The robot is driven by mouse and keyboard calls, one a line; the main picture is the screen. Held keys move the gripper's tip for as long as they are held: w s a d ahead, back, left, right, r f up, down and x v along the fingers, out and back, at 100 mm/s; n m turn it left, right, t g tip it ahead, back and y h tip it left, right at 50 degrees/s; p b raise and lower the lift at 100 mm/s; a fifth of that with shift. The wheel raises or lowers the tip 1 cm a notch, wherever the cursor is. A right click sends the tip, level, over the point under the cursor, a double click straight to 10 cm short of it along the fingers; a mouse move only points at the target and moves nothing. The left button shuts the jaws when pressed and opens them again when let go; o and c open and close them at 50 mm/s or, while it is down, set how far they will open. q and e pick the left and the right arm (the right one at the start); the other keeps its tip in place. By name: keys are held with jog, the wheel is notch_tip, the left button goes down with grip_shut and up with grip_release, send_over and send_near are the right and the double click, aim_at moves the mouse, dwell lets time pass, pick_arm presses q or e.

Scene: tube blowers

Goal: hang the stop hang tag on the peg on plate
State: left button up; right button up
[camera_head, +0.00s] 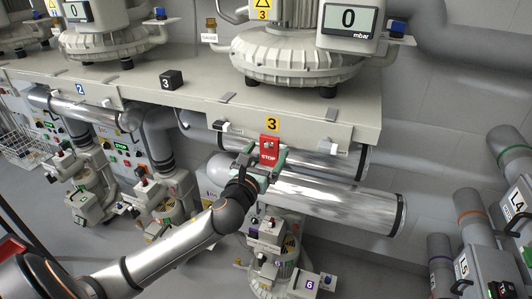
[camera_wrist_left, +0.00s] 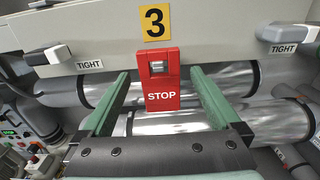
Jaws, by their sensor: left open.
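The red STOP hang tag (camera_head: 269,150) hangs upright at the front of the beige plate under the yellow 3 label. In the left wrist view the tag (camera_wrist_left: 160,97) has a square hole near its top, and the silver peg (camera_wrist_left: 158,67) shows in that hole. My left gripper (camera_head: 264,164) is open at the tag. In the left wrist view its green fingers stand to the left and right of the tag, apart from it, with visible gaps. The right gripper is out of view.
Yellow label 3 (camera_wrist_left: 155,22) is above the tag. White TIGHT handles (camera_wrist_left: 58,53) flank it on both sides. Shiny horizontal pipes (camera_head: 325,195) run below and behind the tag.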

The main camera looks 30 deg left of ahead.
pick_arm(q)
jog(key=shift+s, duration=0.1)
jog(key=b+v, duration=0.1)
jog(key=v, duration=1.1)
jog(key=shift+s+b, duration=0.2)
jog(key=shift+b, duration=0.2)
jog(key=s+d+f+n+g+h, duration=0.1)
jog(key=d+f+n+g+h, duration=0.1)
jog(key=f+n, duration=0.55)
jog(key=s+d+f+n+g+h, duration=0.1)
jog(key=s+d+f+n+g, duration=0.3)
jog(key=f, duration=0.7)
jog(key=s+d+f+n+g+h, duration=0.1)
jog(key=s+d+f+n+h, duration=0.1)
jog(key=s+d+f+n, duration=0.2)
jog(key=s+d+f+n+g+h, duration=0.1)
jog(key=s+d+f+n, duration=0.3)
jog(key=f+n, duration=0.7)
jog(key=n, duration=0.4)
jog(key=shift+n+h, duration=0.35)
jog(key=shift+h, duration=0.05)
